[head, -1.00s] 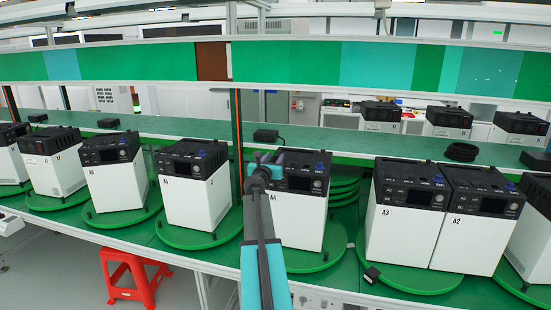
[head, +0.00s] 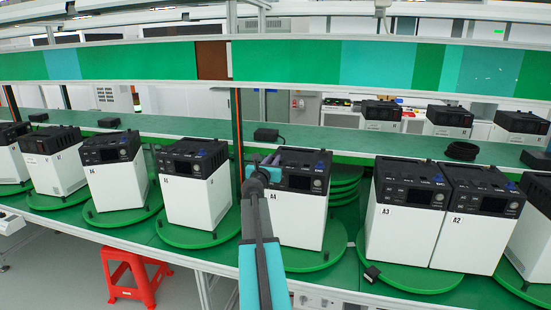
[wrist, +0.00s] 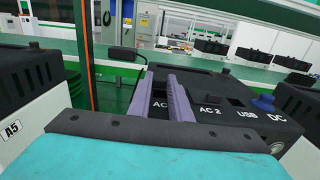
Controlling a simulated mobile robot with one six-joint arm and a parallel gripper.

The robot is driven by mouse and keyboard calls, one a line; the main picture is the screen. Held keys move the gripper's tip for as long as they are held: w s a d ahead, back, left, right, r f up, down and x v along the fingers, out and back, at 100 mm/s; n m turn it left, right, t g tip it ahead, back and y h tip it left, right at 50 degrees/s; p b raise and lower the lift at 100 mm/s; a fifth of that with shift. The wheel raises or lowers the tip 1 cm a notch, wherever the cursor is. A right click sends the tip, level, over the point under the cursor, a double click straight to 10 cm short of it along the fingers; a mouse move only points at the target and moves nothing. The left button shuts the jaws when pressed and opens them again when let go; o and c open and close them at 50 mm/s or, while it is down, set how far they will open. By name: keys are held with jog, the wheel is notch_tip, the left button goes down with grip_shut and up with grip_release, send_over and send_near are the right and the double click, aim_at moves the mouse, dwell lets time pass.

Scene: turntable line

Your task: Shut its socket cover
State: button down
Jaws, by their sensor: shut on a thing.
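The white power unit A4 (head: 300,220) with a black top stands on a green turntable (head: 331,248) in the middle of the head view. My gripper (head: 271,160) is at the left part of its top. In the wrist view, the two purple fingers (wrist: 165,98) are at the AC 1 socket on the black top (wrist: 222,92). They are shut on what looks like the AC 1 socket cover, mostly hidden by the fingers. The AC 2, USB and DC labels show to the right, with a blue cap (wrist: 262,103) near DC.
Unit A5 (head: 197,200) stands close on the left, and units A3 (head: 400,235) and A2 (head: 475,240) stand to the right. A thin dark post (head: 237,130) rises just left of my gripper. A small black box (head: 266,135) sits on the shelf behind.

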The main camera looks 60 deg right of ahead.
jog(key=shift+v, duration=1.5)
jog(key=shift+w+f, duration=0.1)
jog(key=shift+w, duration=0.1)
jog(key=shift+a, duration=0.1)
jog(key=c, duration=1.6)
grip_release()
jog(key=shift+a, duration=0.1)
jog(key=shift+s, duration=0.1)
jog(key=shift+b+v, duration=1.7)
jog(key=shift+v, duration=5.1)
